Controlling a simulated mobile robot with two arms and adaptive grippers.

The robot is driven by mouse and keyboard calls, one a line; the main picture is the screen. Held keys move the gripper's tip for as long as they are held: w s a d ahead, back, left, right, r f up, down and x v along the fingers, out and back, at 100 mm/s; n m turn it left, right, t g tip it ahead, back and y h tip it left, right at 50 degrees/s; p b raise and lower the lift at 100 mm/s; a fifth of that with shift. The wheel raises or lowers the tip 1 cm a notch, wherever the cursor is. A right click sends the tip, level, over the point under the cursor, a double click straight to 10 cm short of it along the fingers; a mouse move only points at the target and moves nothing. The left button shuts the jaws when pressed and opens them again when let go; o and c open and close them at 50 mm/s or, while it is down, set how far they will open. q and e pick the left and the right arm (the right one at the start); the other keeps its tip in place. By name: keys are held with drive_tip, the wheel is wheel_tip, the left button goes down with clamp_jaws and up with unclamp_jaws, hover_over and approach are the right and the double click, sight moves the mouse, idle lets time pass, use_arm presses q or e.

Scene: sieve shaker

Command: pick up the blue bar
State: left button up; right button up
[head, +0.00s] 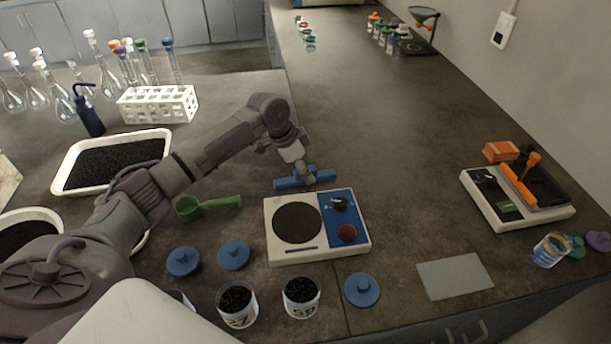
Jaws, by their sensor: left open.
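The blue bar (289,183) lies on the dark worktop just behind the white and blue device (316,253). It runs roughly left to right. My left gripper (308,180) reaches down to the middle of the bar from above, and its jaws are open. The gripper hides part of the bar's middle, while both ends show. I cannot tell whether the fingers touch the bar. My right gripper is not in view.
A green scoop (207,206) lies left of the device. Blue lids (233,256) and jars of black grains (301,297) stand in front. A white and orange machine (515,200) and a grey plate (455,277) are at right. The worktop right of the bar is clear.

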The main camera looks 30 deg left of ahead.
use_arm(q)
drive_tip(key=shift+f, duration=0.25)
clamp_jaws()
